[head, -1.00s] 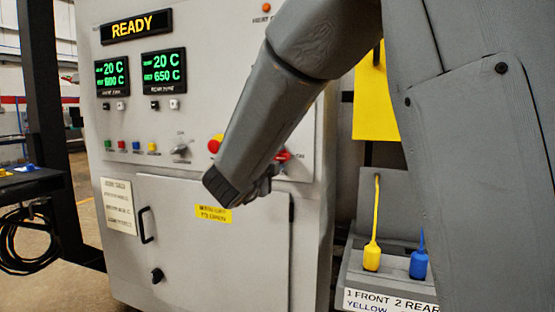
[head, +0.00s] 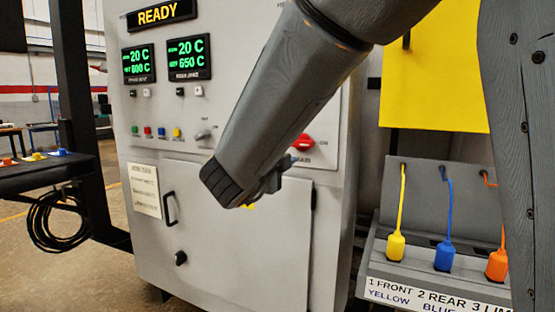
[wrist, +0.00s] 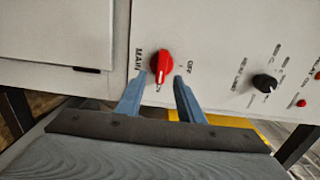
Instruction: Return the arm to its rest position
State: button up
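My arm reaches across the front of the grey furnace cabinet (head: 235,250) in the head view. My gripper (head: 272,180) is small and partly hidden behind my wrist there. In the wrist view my gripper (wrist: 160,80) shows two blue fingers standing apart with nothing held between them. The red main switch knob (wrist: 161,66) appears just past and between the fingertips; I cannot tell the exact gap. The knob also shows in the head view (head: 303,143), right of my wrist.
The display (head: 162,13) reads READY. A cabinet door with a black handle (head: 170,208) is below my arm. A rack (head: 385,248) with yellow, blue and orange plugs stands at the right. A dark table (head: 35,176) is at the left.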

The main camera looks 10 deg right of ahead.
jog(key=w+a+f+n+y+p, duration=0.1)
jog(key=a+f+n+y+p, duration=0.2)
jog(key=f+n+y, duration=0.6)
jog(key=s+f+n+g+y+p, duration=0.2)
jog(key=s+f+n+g, duration=0.4)
jog(key=s+f+n, duration=0.2)
jog(key=s+d+f+n+g, duration=0.2)
jog(key=s+g, duration=0.1)
jog(key=s, duration=0.4)
jog(key=s+d+f+n+g+p, duration=0.1)
jog(key=s+d+f+n+g, duration=0.1)
jog(key=s, duration=0.6)
jog(key=s+d+f+n+g+p, duration=0.1)
jog(key=s+d+f+n+g, duration=0.1)
jog(key=s, duration=0.5)
jog(key=shift+s+d+f+n+g+h, duration=0.15)
jog(key=shift+d+f+n+g+h, duration=0.3)
jog(key=shift+n+g, duration=0.45)
jog(key=shift+a+f, duration=0.1)
